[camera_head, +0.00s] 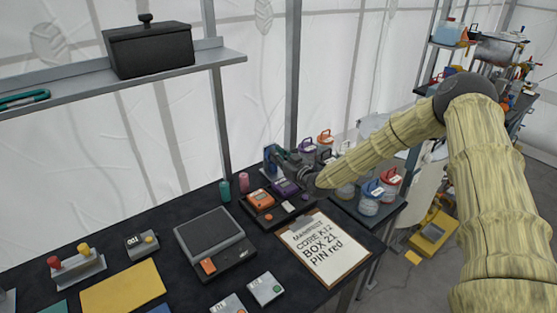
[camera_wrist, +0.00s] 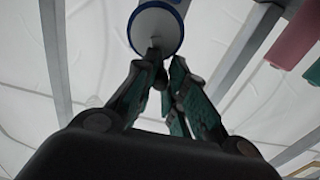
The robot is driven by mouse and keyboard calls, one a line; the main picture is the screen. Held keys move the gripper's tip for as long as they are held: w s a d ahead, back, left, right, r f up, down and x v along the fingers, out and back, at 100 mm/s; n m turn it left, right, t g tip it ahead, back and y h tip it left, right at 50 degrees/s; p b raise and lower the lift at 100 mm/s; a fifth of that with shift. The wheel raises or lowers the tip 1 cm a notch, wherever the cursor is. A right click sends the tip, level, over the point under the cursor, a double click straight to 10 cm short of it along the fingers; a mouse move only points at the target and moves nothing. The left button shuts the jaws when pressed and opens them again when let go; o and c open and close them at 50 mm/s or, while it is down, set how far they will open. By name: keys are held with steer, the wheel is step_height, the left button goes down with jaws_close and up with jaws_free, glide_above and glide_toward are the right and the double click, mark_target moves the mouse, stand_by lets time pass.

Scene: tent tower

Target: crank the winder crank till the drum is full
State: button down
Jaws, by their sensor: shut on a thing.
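The winder (camera_head: 268,160) shows as a small blue shape at the back edge of the dark table in the head view. In the wrist view its round pale face with a blue rim (camera_wrist: 156,30) stands just beyond my fingertips. My gripper (camera_head: 279,152) reaches to it from the right. In the wrist view the fingers of my gripper (camera_wrist: 163,62) come together on a small dark piece at the disc, which I take to be the winder crank (camera_wrist: 154,52). The crank is mostly hidden by the fingers. How full the drum is cannot be seen.
An orange device (camera_head: 260,199) and a purple device (camera_head: 285,187) sit in a dark tray just below my gripper. A clipboard (camera_head: 323,247) lies in front. Teal and pink cylinders stand left of the winder. A shelf with a black box (camera_head: 150,52) hangs upper left.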

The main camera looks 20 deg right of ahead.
steer(key=d+f+m+b, duration=0.1)
steer(key=m+b, duration=0.6)
steer(key=b, duration=0.2)
steer(key=w+d+f+m+b, duration=0.1)
steer(key=d+m+b, duration=0.1)
steer(key=m+b, duration=0.5)
steer(key=w+d+f+m+b, duration=0.1)
steer(key=d+m+b, duration=0.1)
steer(key=m+b, duration=0.6)
steer(key=shift+d+b, duration=0.25)
steer(key=shift+b, duration=1.4)
steer(key=shift+r, duration=0.1)
steer(key=c, duration=1.4)
jaws_free()
steer(key=shift+d, duration=0.1)
steer(key=v, duration=1.2)
